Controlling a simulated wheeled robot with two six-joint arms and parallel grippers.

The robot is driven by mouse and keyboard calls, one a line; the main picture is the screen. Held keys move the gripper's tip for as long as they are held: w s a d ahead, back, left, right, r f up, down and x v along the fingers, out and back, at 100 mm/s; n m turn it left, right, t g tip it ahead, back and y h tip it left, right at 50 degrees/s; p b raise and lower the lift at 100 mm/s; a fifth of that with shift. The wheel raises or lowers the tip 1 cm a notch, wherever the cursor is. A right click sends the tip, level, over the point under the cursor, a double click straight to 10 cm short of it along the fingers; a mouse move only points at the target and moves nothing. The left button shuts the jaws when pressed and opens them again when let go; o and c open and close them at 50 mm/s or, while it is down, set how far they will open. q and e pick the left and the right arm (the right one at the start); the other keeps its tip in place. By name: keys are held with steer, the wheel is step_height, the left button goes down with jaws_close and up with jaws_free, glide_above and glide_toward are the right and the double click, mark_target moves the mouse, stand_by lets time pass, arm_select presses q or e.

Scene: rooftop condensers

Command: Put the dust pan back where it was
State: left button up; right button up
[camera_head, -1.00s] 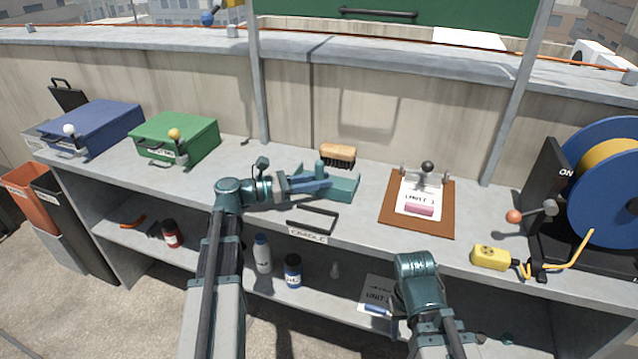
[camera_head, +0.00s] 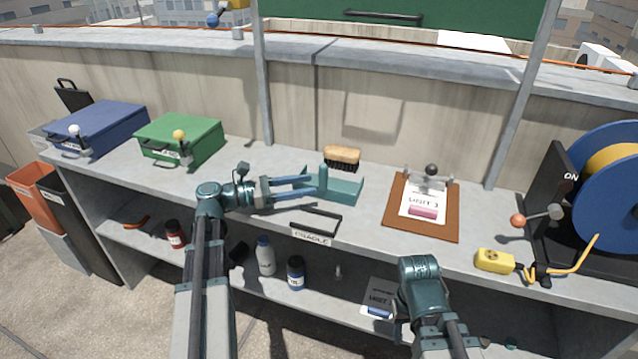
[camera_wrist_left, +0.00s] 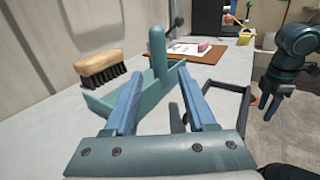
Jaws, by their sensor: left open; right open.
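The teal dust pan (camera_head: 345,190) sits on the bench top beside the wooden brush, its short post handle upright. It also shows in the left wrist view, with its post (camera_wrist_left: 157,52) beyond my fingertips. My left gripper (camera_head: 315,185) is open and empty, just left of the post, its two blue fingers pointing at it. In the left wrist view there is a gap between the fingers (camera_wrist_left: 160,82) and the post. My right gripper is hidden beneath its wrist in the head view; the left wrist view shows it (camera_wrist_left: 271,104), empty, off the bench's front.
A black frame labelled CRADLE (camera_head: 315,222) lies at the bench's front edge. The wooden brush (camera_head: 342,156) stands behind the pan. A brown clipboard (camera_head: 394,215) lies to the right; green (camera_head: 190,138) and blue (camera_head: 105,125) boxes stand left. Bottles sit on the lower shelf.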

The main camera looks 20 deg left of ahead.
arm_select(q)
steer(key=v, duration=0.6)
steer(key=shift+s+a, duration=0.2)
steer(key=shift+a, duration=0.1)
